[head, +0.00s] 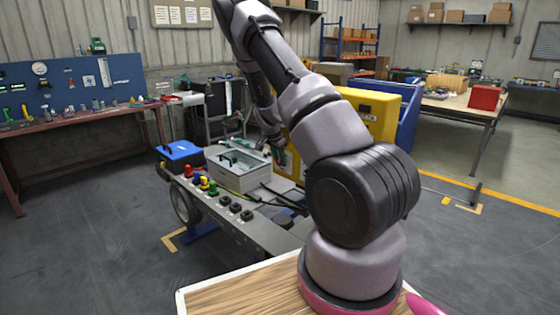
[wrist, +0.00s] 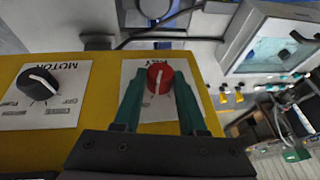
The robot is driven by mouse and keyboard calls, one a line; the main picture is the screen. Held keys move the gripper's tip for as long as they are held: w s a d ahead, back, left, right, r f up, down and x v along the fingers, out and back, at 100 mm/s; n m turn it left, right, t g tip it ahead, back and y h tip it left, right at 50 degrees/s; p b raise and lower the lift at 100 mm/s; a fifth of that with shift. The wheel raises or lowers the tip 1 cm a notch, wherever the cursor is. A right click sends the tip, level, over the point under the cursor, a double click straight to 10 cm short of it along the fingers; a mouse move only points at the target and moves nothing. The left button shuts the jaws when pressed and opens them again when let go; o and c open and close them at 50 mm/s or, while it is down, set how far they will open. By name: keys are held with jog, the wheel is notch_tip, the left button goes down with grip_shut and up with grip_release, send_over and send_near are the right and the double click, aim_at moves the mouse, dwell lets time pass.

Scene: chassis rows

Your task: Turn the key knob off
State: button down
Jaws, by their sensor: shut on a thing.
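The key knob (wrist: 158,80) is a red round knob with a white pointer line, on a white label plate (wrist: 160,114) fixed to a yellow panel (wrist: 98,72). The wrist view shows the panel upside down. My gripper (wrist: 158,85) has its two green fingers on either side of the red knob, shut on it. The pointer runs nearly up and down in the wrist view, tilted slightly. In the head view my gripper (head: 277,150) is at the left side of the yellow housing (head: 375,115); the knob is hidden there.
A black knob (wrist: 38,82) labelled MOTOR sits beside the key knob on the same panel. A grey bench (head: 230,207) with a clear-lidded box (head: 238,170), a blue box (head: 180,155) and coloured buttons stands close in front. Open floor lies at the left.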

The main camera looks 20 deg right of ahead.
jog(key=g+h, duration=0.1)
jog(key=g, duration=0.1)
jog(key=w+n+g+h, duration=0.1)
jog(key=g, duration=0.1)
jog(key=shift+a+g, duration=0.1)
jog(key=shift+g, duration=0.2)
jog(key=shift+w+a+f+n+g+h, duration=0.1)
jog(key=shift+n+g+h, duration=0.25)
jog(key=shift+g, duration=0.55)
jog(key=shift+w+a+f+n+g+h, duration=0.15)
jog(key=shift+g+h, duration=0.3)
jog(key=shift+g, duration=0.45)
jog(key=shift+s+d, duration=0.1)
jog(key=shift+c, duration=2.2)
grip_release()
jog(key=shift+r, duration=0.1)
jog(key=v, duration=1)
jog(key=shift+w+r, duration=0.25)
